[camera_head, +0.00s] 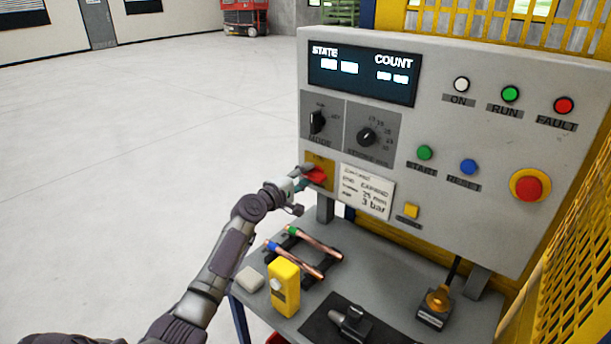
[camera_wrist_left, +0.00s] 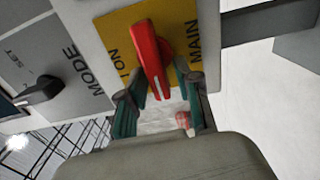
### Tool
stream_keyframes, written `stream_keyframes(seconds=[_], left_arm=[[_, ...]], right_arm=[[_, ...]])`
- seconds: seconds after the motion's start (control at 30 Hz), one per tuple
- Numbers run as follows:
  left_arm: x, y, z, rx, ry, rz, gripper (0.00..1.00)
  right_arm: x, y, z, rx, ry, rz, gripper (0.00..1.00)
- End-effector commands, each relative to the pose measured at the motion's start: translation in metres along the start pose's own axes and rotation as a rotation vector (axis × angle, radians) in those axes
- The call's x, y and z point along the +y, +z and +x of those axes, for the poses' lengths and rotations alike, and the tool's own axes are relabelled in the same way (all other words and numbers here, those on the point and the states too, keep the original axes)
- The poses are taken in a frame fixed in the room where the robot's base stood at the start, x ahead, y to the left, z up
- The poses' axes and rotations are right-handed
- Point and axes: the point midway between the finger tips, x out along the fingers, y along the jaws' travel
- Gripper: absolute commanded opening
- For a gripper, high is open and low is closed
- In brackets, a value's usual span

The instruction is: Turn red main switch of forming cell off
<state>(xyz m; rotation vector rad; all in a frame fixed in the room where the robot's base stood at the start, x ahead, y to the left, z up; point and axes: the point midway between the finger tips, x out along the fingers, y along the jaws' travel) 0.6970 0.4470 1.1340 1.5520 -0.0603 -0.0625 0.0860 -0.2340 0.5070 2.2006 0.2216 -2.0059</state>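The red main switch handle (camera_head: 316,175) sits on a yellow plate (camera_head: 322,160) at the lower left of the grey control panel. My left gripper (camera_head: 299,184) is at the switch. In the wrist view its teal fingers (camera_wrist_left: 160,86) straddle the marked end of the handle, with narrow gaps showing; contact is unclear. My right gripper is out of view.
The panel (camera_head: 440,130) also carries a mode knob (camera_head: 317,122), lamps, buttons and a red emergency stop (camera_head: 529,187). Below, a grey table (camera_head: 400,285) holds copper tubes (camera_head: 313,239), a yellow device (camera_head: 284,287) and a black fixture. Open floor lies to the left.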

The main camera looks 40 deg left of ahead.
Motion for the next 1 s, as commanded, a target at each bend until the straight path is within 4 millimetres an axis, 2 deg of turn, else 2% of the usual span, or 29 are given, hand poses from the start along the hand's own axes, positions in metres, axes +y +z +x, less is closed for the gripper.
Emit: stream_keyframes(seconds=[0.3, 0.43, 0.57, 0.8, 1.0], left_arm=[[0.000, 0.000, -0.001, 0.000, 0.000, 0.002, 0.42], [-0.001, 0.000, -0.010, 0.000, -0.001, 0.003, 0.42], [-0.001, 0.000, -0.032, 0.000, -0.002, 0.007, 0.42], [-0.002, 0.000, -0.083, 0.000, -0.003, 0.004, 0.42], [-0.001, 0.000, -0.111, 0.000, -0.001, 0.001, 0.42]], right_arm=[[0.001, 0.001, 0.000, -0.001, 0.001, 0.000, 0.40], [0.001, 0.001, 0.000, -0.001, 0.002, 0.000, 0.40], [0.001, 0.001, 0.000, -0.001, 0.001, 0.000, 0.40], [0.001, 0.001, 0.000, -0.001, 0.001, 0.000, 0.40], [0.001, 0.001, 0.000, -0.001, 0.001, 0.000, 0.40]])
